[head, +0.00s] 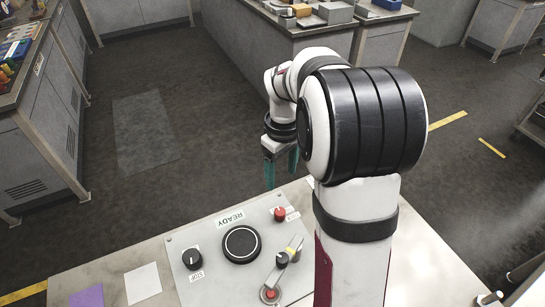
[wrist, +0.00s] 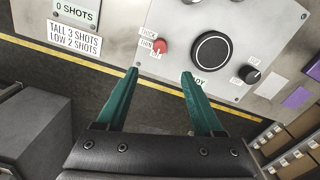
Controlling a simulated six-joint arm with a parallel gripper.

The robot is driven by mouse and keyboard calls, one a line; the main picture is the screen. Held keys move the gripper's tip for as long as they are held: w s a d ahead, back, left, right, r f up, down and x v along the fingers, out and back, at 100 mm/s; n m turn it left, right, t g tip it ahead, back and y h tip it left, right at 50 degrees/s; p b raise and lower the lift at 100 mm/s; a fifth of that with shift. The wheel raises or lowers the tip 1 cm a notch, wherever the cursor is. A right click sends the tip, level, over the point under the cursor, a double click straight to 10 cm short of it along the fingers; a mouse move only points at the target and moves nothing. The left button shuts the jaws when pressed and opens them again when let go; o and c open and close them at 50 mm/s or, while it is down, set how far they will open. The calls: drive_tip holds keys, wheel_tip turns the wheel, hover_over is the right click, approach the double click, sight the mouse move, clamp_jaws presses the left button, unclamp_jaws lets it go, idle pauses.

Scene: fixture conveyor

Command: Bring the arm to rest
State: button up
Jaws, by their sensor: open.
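My gripper (head: 281,174) has teal fingers. In the head view it hangs at the far edge of the control panel (head: 213,281), beside the red knob (head: 279,213). In the wrist view my gripper (wrist: 159,73) has its fingers spread apart with nothing between them. The red knob (wrist: 160,46) lies beyond the fingertips, and the right fingertip overlaps the edge of a label. Most of my arm folds over the right side of the head view and hides part of the table.
The panel carries a large black round button (head: 242,244), a black dial (head: 192,258) and a lever (head: 284,262). A purple card (head: 87,296) and a white card (head: 142,283) lie left of it. Workbenches (head: 290,40) stand behind; the floor between is open.

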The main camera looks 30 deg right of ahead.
drive_tip(key=s+a+r+m+y, duration=0.1)
drive_tip(key=s+a+m, duration=0.3)
drive_tip(key=s+a, duration=0.4)
drive_tip(key=s+a+r+m, duration=0.2)
drive_tip(key=s+a+m, duration=0.2)
drive_tip(key=s+a, duration=0.4)
drive_tip(key=s, duration=0.7)
drive_tip(key=shift+s+r+m+y, duration=0.35)
drive_tip(key=shift+m+y, duration=0.05)
